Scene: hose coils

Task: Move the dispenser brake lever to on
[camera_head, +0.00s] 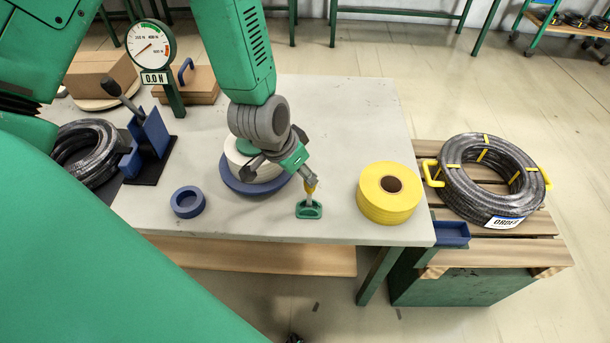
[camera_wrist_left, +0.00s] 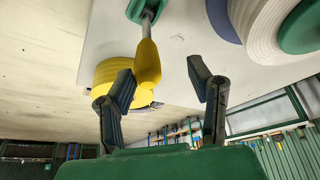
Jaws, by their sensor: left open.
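A small lever with a green base (camera_head: 309,210), a metal shaft and a yellow grip (camera_head: 311,187) stands near the table's front edge. In the left wrist view its yellow grip (camera_wrist_left: 148,66) lies between my fingers in the picture, close to the left finger; I cannot tell if they touch. My left gripper (camera_head: 297,160) is open, just above the lever. It hides part of a blue and white spool (camera_head: 240,180) behind it. Another lever, with a dark handle (camera_head: 118,95), rises from a blue block (camera_head: 152,130) at the left. My right gripper is not in view.
A yellow tape roll (camera_head: 390,212) sits right of the lever and a blue ring (camera_head: 187,213) left of it. A dial gauge (camera_head: 152,45) reads 0.0 N. Hose coils lie at the left (camera_head: 92,150) and on a slatted bench (camera_head: 480,170) at the right.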

